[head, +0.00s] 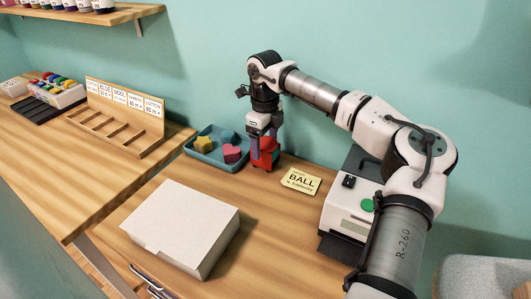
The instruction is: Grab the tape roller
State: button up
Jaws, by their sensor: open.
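A red object that looks like the tape roller (263,163) stands on the wooden table in the head view, just right of a blue tray. My gripper (265,153) points down right over it, with its fingers on either side of the red body. The fingers look open. I cannot tell whether either finger touches it. The gripper and its fingers hide the top and part of the sides of the red object.
The blue tray (200,160) holds a yellow star and other shapes. A yellow "BALL" card (301,181) lies to the right, before a white machine with a green button (345,215). A white box (182,222) sits in front. A wooden label rack (118,128) stands left.

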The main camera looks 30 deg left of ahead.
jog(key=f, duration=0.1)
jog(key=f+p, duration=0.1)
jog(key=f, duration=0.3)
jog(key=shift+w+a, duration=0.15)
jog(key=shift+w, duration=0.15)
jog(key=c, duration=1)
